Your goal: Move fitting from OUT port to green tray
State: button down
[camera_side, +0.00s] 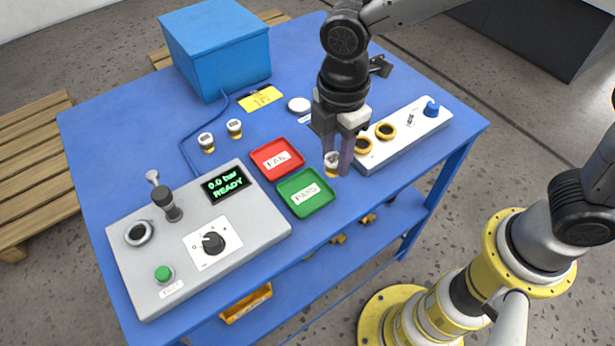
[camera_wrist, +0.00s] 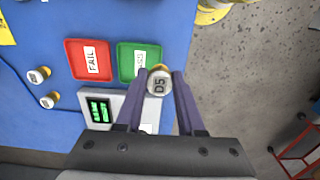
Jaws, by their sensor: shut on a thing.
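My gripper (camera_side: 338,170) is shut on a fitting (camera_side: 331,160) with a white cap and a yellow lower part. In the wrist view the fitting (camera_wrist: 158,81) shows the label D5 on its top, between the two purple fingers. The green tray (camera_side: 318,206) is labelled PASS and is empty. It lies just left of and in front of the held fitting; the wrist view shows the tray (camera_wrist: 124,62) beside the left finger. The fitting is not over the tray's middle. Its height above the table is hard to tell. I cannot make out an OUT label.
A red FAIL tray (camera_side: 258,160) lies beside the green one. Two capped fittings (camera_side: 206,142) stand farther left. A white panel (camera_side: 380,154) with yellow rings and a blue knob is at right. A grey test console (camera_side: 180,285) stands front left, and a blue box (camera_side: 215,50) at the back.

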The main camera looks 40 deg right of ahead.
jog(key=w+a+f, duration=0.1)
jog(key=f, duration=0.1)
jog(key=w+f, duration=0.1)
jog(key=w+a+f, duration=0.1)
jog(key=w+f, duration=0.1)
jog(key=shift+a+f, duration=0.35)
jog(key=shift+f, duration=1.6)
jog(key=shift+f, duration=0.2)
jog(key=c, duration=0.5)
grip_release()
jog(key=shift+r, duration=0.15)
